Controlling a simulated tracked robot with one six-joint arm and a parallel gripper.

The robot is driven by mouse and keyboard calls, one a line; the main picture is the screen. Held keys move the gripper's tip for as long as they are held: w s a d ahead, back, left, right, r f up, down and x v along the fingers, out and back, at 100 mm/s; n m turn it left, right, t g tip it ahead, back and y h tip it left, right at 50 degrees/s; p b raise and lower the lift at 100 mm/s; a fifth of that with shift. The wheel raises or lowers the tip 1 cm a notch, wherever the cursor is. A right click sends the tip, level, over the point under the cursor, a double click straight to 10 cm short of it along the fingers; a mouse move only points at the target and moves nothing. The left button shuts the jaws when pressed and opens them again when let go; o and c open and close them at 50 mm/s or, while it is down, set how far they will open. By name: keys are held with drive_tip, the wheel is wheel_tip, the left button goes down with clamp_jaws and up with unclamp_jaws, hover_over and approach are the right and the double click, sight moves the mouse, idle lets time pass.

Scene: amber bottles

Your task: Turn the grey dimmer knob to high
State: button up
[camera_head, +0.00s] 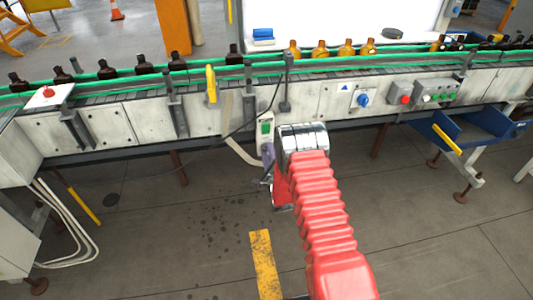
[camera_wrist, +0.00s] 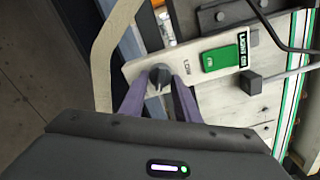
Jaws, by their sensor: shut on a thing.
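The grey dimmer knob (camera_wrist: 160,74) is on a pale panel (camera_wrist: 196,55) in the wrist view, with the word LOW printed beside it on the right. My gripper (camera_wrist: 159,90) has its two purple fingers on either side of the knob, shut on it. The lower part of the knob is hidden between the fingers, and I cannot tell its exact setting. In the head view, the panel (camera_head: 266,115) is on the conveyor's front side. My gripper (camera_head: 268,153) is just below its green switch, and the knob is hidden there.
A green switch (camera_wrist: 222,58) is right of the knob, with a small dark box (camera_wrist: 252,83) near it. A pale conduit (camera_wrist: 108,45) runs close on the left. A black cable (camera_head: 262,116) hangs by the panel. Amber bottles (camera_head: 321,49) line the conveyor.

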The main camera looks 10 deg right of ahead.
drive_tip(key=shift+d+f+m, duration=0.2)
drive_tip(key=shift+m, duration=0.2)
drive_tip(key=o, duration=0.8)
drive_tip(key=shift+o, duration=1.1)
drive_tip(key=shift+a, duration=0.15)
drive_tip(key=shift+r, duration=0.1)
drive_tip(key=s, duration=1.3)
drive_tip(key=shift+s, duration=0.4)
